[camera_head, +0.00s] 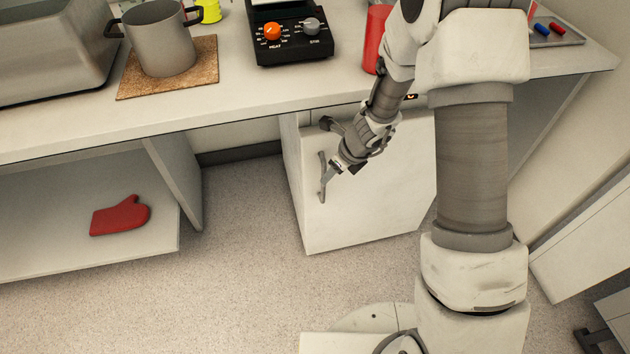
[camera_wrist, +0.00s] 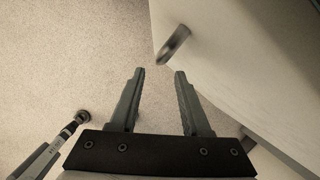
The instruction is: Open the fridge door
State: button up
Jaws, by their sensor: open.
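The small white fridge (camera_head: 390,185) stands under the counter, and its door looks shut. A grey upright bar handle (camera_head: 322,180) is near the door's left edge. In the wrist view the handle (camera_wrist: 174,43) is just beyond my fingertips, roughly in line with the right finger, and the door (camera_wrist: 245,50) fills the upper right. My gripper (camera_wrist: 159,72) is open, with nothing between its fingers. In the head view my gripper (camera_head: 333,176) is at the handle's right side, and its fingertips are partly hidden.
The counter (camera_head: 230,108) overhangs the fridge and carries a grey pot (camera_head: 160,45), a hotplate stirrer (camera_head: 288,38) and a red container (camera_head: 374,35). A red mitt (camera_head: 120,215) lies on a low shelf at left. Floor (camera_head: 250,215) is clear left of the fridge.

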jog(key=b, duration=0.4)
send_over(323, 200)
jog(key=f, duration=0.7)
jog(key=shift+w+f, duration=0.1)
jog(key=shift+w, duration=0.25)
grip_shut()
dwell(0.6)
